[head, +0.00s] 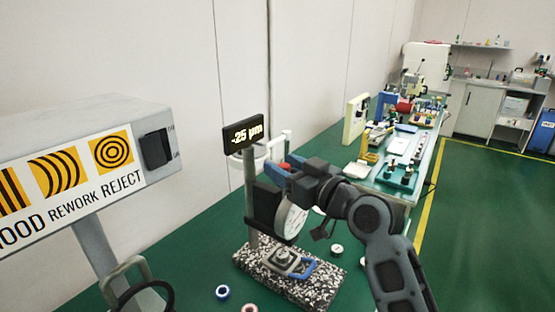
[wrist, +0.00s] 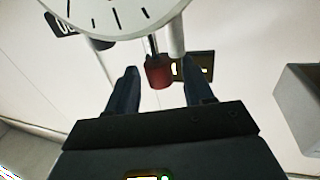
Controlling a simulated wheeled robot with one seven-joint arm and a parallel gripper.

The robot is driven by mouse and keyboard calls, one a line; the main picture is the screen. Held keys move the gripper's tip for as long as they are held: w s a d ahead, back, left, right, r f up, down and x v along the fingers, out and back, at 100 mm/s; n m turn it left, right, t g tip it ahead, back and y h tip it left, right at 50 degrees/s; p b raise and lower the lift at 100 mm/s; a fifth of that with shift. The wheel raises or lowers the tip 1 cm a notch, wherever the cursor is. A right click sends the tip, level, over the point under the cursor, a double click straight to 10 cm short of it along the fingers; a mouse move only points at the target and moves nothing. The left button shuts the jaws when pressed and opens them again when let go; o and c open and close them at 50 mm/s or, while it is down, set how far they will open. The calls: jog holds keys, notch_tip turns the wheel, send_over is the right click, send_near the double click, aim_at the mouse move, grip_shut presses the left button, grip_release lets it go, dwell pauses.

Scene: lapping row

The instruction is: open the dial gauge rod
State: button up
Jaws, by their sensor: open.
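The dial gauge (head: 291,222) has a round white face and hangs on a post above a speckled stone base (head: 275,277). Its face also fills the top of the wrist view (wrist: 112,14). A thin rod ends in a red cap (wrist: 159,73); in the head view the cap (head: 285,166) shows just above my fingers. My gripper (head: 280,172) is at the top of the gauge, with dark blue fingers. In the wrist view my gripper (wrist: 160,86) is open, one finger on each side of the red cap, with gaps between. The gauge's lower end is partly hidden.
A display (head: 243,133) reading "-25 µm" tops the post. A metal piece with a blue handle (head: 292,264) sits on the base. Rings (head: 222,292) lie on the green bench. A sign box (head: 90,165) stands at left. Benches with equipment (head: 400,150) are behind my arm.

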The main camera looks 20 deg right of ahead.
jog(key=shift+x, duration=1.35)
jog(key=shift+c, duration=0.4)
grip_shut()
